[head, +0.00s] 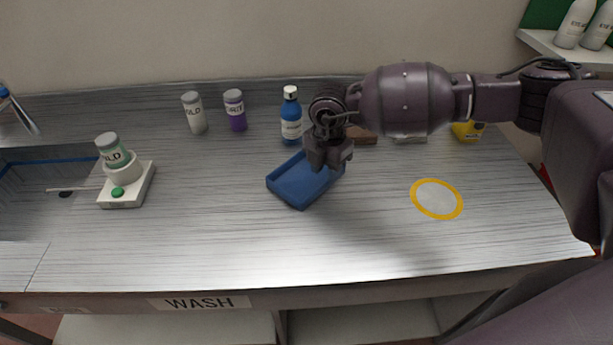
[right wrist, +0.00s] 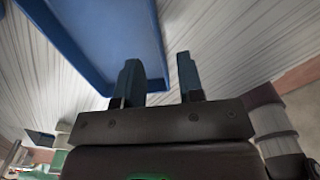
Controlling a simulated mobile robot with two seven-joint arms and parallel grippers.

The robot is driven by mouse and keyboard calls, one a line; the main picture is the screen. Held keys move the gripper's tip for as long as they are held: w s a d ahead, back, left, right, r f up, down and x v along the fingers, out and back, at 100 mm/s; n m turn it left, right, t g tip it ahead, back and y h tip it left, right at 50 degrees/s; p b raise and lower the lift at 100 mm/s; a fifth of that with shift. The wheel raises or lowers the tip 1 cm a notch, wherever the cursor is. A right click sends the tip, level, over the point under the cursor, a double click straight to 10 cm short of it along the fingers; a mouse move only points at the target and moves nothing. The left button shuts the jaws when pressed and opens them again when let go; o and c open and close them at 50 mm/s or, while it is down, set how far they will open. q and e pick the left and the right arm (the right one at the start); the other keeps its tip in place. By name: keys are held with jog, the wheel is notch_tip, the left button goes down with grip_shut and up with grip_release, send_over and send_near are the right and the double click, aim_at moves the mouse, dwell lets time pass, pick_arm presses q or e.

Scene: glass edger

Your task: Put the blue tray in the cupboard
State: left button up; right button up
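The blue tray (head: 297,188) lies flat on the steel bench, near its middle. My right gripper (head: 328,165) is over the tray's far right side, pointing down, and hides part of that rim. In the right wrist view the two fingers (right wrist: 160,85) are apart, with a corner of the blue tray (right wrist: 105,35) by the left finger. My left gripper is not in view. No cupboard can be made out for sure; pale open shelf space (head: 362,320) shows under the bench.
Behind the tray stand a blue bottle (head: 291,118), a purple jar (head: 235,110) and a grey-white jar (head: 194,113). A jar on a white device (head: 128,192) is at left, beside a sink (head: 40,205). A yellow-ringed disc (head: 436,199) lies right. The front middle is clear.

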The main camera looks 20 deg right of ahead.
aim_at(325, 182)
notch_tip(325, 182, down, 5)
grip_shut()
dwell(0.4)
jog(key=shift+r, duration=0.1)
